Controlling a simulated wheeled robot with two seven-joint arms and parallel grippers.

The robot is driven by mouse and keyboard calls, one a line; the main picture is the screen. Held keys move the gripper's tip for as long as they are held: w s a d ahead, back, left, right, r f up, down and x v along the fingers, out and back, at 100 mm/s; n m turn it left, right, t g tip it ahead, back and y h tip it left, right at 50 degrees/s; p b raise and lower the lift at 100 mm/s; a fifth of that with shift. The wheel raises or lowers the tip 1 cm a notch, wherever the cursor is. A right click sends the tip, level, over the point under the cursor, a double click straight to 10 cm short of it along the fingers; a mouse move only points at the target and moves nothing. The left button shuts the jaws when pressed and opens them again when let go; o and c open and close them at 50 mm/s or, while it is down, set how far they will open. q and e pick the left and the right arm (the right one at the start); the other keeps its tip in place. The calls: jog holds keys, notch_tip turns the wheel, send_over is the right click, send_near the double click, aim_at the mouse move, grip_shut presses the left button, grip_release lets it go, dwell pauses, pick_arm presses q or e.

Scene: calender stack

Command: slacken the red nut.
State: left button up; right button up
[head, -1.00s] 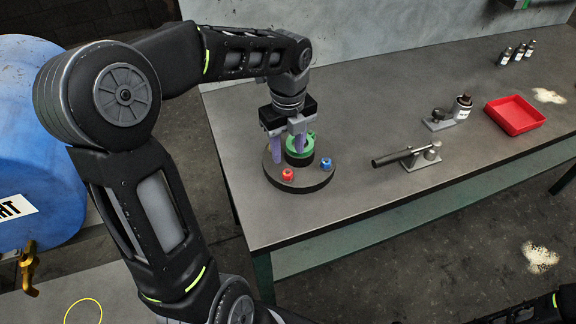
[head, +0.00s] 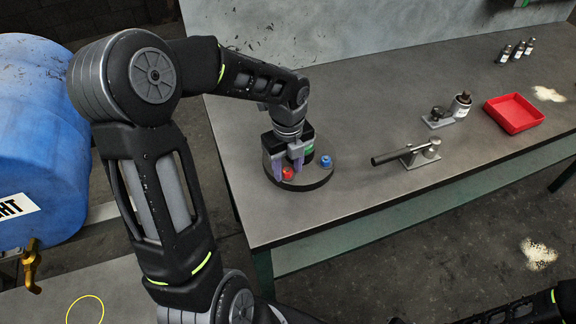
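The red nut (head: 288,173) sits near the front of a round dark base (head: 312,184) on the workbench. A blue nut (head: 326,161) sits to its right on the same base. A green part (head: 308,150) at the base's middle is mostly hidden behind my gripper. My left gripper (head: 288,170) points down over the red nut, with purple fingers to its left and right. The fingers look apart; whether they touch the nut cannot be told. Of my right arm, only a dark part shows at the lower right edge; its gripper is out of view.
A grey fixture with a dark bar (head: 408,156) stands right of the base. Beyond it are a small stand with a bottle (head: 461,105), a red tray (head: 514,113) and several small bottles (head: 507,53). The bench between is clear. A blue barrel (head: 40,140) stands at left.

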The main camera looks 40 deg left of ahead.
pick_arm(q)
grip_shut()
jog(key=shift+n, duration=0.4)
dwell(0.4)
